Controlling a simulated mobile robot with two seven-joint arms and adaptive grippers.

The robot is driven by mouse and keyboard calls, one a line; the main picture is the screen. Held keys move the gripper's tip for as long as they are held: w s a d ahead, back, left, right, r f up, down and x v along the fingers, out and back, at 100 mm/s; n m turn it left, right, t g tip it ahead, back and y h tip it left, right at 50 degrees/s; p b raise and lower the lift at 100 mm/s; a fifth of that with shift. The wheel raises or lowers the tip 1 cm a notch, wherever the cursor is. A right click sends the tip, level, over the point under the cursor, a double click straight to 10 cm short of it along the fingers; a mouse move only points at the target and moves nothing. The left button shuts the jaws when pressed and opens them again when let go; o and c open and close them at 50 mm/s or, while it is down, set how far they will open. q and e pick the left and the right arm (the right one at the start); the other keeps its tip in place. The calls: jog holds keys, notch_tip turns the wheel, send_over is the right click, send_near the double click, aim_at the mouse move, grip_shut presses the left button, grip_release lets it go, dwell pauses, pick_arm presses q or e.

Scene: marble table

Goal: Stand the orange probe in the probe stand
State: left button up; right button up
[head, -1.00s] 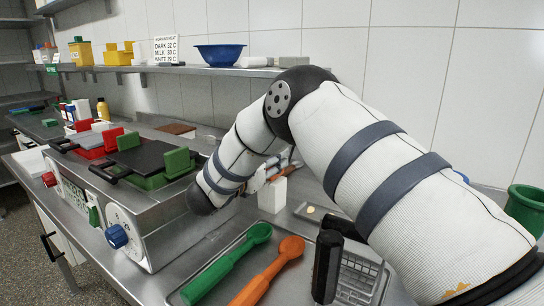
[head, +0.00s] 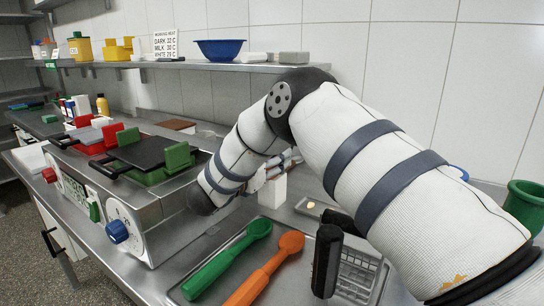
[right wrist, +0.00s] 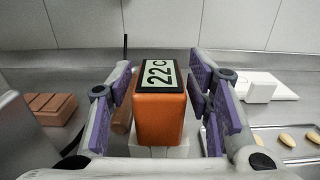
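The orange probe (right wrist: 160,112) is a block with a "22C" display on top. A white block (head: 272,191), which looks like the probe stand, stands upright on the steel table in the head view. A white part (right wrist: 160,151) shows just below the probe in the right wrist view. I cannot tell how deep the probe sits in it. In the head view my right gripper (head: 285,168) is partly hidden behind its own wrist and the white block. My left gripper is out of view.
A tray (head: 222,257) with green (head: 225,262) and orange spoons (head: 265,270) and a black-handled tool (head: 326,262) lies in front. A machine with a blue knob (head: 117,231) stands left. A brown block (right wrist: 50,108) and a small tray (right wrist: 300,152) flank my gripper.

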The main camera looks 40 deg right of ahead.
jog(key=v, duration=1.2)
